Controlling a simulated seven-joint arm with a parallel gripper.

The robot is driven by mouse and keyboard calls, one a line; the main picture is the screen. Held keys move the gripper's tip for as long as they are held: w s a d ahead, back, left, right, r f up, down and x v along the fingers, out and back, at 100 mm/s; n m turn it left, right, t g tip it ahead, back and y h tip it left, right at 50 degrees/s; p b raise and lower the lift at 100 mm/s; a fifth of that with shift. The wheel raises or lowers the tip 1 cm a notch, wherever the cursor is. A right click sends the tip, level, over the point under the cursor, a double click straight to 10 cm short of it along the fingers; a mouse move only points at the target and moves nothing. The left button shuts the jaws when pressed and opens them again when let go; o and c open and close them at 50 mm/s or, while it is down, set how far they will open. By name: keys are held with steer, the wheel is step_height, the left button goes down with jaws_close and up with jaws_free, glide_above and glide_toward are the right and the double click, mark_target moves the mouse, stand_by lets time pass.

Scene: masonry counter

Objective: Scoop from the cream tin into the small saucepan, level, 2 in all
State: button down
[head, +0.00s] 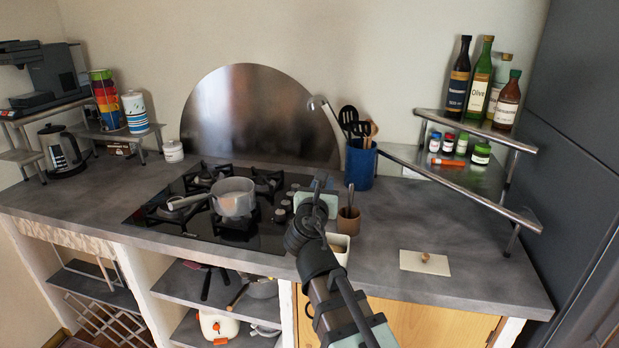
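The small saucepan (234,204) stands on the gas hob, light grey, with its handle pointing left. A cream square tin (340,243) sits on the counter right of the hob, partly hidden behind my arm. My gripper (320,184) is above the counter between the saucepan and a brown cup (349,221), right of the pan and beyond the tin. Its dark fingers are small and seen from behind, so I cannot tell whether they are open or hold anything. A thin handle stands up from the brown cup; what it belongs to is hidden. The contents of the tin and saucepan cannot be made out.
A blue utensil crock (361,166) stands behind the brown cup. A wire-edged corner shelf (478,141) with bottles and jars is at the right. The counter between is clear.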

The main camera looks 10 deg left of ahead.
steer(key=d+h, duration=0.1)
steer(key=d+m+h, duration=0.1)
steer(key=d, duration=0.1)
steer(key=s+d+m+h, duration=0.1)
steer(key=d, duration=0.1)
steer(key=shift+f+h, duration=0.4)
steer(key=shift+a+f, duration=0.1)
steer(key=shift+f, duration=0.05)
step_height(320, 180, down, 10)
stand_by(1.4)
steer(key=shift+f, duration=0.15)
stand_by(0.5)
steer(key=shift+r, duration=1.2)
steer(key=shift+a, duration=2.85)
steer(key=shift+d, duration=0.3)
